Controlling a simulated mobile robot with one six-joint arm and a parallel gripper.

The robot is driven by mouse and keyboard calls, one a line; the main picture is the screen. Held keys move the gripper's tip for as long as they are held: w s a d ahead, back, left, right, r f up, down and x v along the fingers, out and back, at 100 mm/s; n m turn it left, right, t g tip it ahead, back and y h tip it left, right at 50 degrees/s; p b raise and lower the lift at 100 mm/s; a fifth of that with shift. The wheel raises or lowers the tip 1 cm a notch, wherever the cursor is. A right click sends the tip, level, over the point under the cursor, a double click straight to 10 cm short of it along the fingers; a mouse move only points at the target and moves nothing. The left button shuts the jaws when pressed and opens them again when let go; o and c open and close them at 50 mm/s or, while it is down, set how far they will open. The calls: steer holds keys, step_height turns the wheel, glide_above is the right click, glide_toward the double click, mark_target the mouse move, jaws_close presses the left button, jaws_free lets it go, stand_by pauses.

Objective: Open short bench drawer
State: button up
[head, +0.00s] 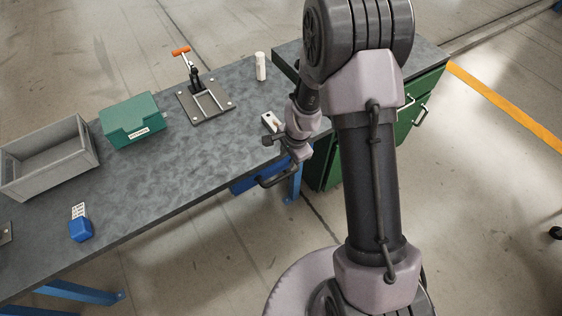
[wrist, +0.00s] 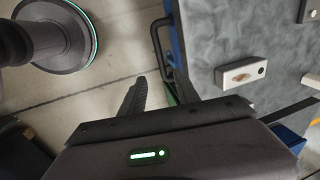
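The short bench drawer (head: 244,186) is blue and sits under the front edge of the grey workbench, near its right end. Its dark bar handle (head: 277,180) stands out from the front. In the wrist view the handle (wrist: 166,50) shows beside the bench edge, with a thin strip of blue drawer (wrist: 177,38) behind it. My gripper (head: 283,151) is above and close to the handle in the head view. In the wrist view my gripper (wrist: 222,92) has its two dark fingers wide apart with nothing between them. The handle lies ahead of the fingers, apart from them.
The workbench (head: 185,165) carries a grey bin (head: 50,160), a green box (head: 132,121), a toggle clamp on a plate (head: 205,105), a white cylinder (head: 260,66) and a pale block (head: 271,122). A green cabinet (head: 425,90) stands at right. Floor before the bench is clear.

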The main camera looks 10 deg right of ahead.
mark_target(283, 177)
steer(key=w+f+b, duration=0.1)
steer(key=f+b, duration=0.1)
steer(key=f, duration=0.3)
steer(key=f+b, duration=0.2)
steer(key=f, duration=0.2)
steer(key=w+a+f+b, duration=0.1)
steer(key=f+b, duration=0.1)
steer(key=f, duration=0.3)
steer(key=shift+w+f, duration=0.3)
steer(key=shift+w, duration=0.05)
jaws_close()
stand_by(0.4)
